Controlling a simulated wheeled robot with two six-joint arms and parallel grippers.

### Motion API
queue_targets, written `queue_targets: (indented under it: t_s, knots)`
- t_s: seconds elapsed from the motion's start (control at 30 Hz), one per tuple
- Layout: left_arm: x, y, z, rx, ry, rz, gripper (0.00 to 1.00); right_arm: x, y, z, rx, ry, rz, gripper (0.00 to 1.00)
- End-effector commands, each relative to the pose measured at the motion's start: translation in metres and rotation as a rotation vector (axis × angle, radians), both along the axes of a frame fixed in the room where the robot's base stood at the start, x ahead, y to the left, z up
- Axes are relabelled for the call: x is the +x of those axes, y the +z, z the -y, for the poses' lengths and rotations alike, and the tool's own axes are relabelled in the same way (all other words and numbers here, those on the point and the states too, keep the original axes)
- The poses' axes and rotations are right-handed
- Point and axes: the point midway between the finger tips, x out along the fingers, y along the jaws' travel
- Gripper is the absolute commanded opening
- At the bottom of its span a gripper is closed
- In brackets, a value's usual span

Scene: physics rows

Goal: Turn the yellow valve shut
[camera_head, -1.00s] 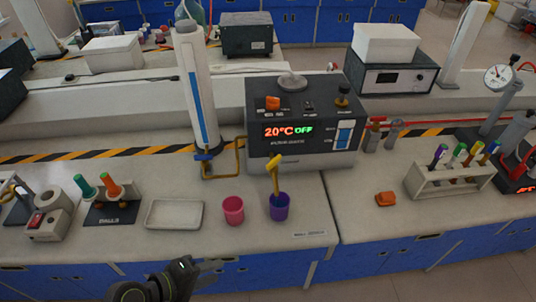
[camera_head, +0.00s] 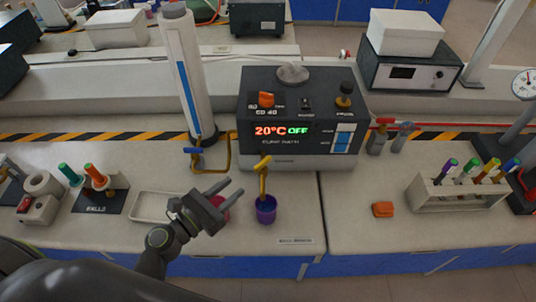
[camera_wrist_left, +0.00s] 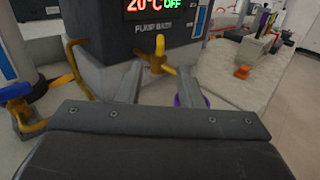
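The yellow valve (camera_head: 264,176) sits low on the front of the dark water bath (camera_head: 290,118), above a purple cup (camera_head: 266,211). In the left wrist view the yellow valve (camera_wrist_left: 159,52) stands ahead, between the lines of my fingers, with one part upright and one reaching right. My left gripper (camera_head: 236,188) is open and empty, just left of the valve and apart from it. In the left wrist view its fingers (camera_wrist_left: 160,80) are spread with nothing between them. My right gripper is in neither view.
A pink cup (camera_head: 221,204) stands partly hidden behind my left gripper. A white tray (camera_head: 152,207) lies to its left. A blue-handled tap (camera_head: 194,151) with yellow pipe is left of the bath. Bench to the right is clear around an orange block (camera_head: 383,209).

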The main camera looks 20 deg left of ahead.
Motion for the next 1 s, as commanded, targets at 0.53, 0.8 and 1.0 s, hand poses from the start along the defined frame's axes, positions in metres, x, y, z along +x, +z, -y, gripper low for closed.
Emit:
queue_targets:
  t_s: [0.53,0.8,1.0]
  knots:
    - [0.100,0.003,0.054,0.000,-0.003,0.001,0.34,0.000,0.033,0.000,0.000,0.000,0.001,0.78]
    - [0.119,0.001,0.064,0.003,-0.003,0.001,0.34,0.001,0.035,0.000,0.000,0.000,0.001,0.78]
    - [0.121,0.001,0.065,0.003,-0.002,0.001,0.34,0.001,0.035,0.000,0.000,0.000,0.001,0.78]
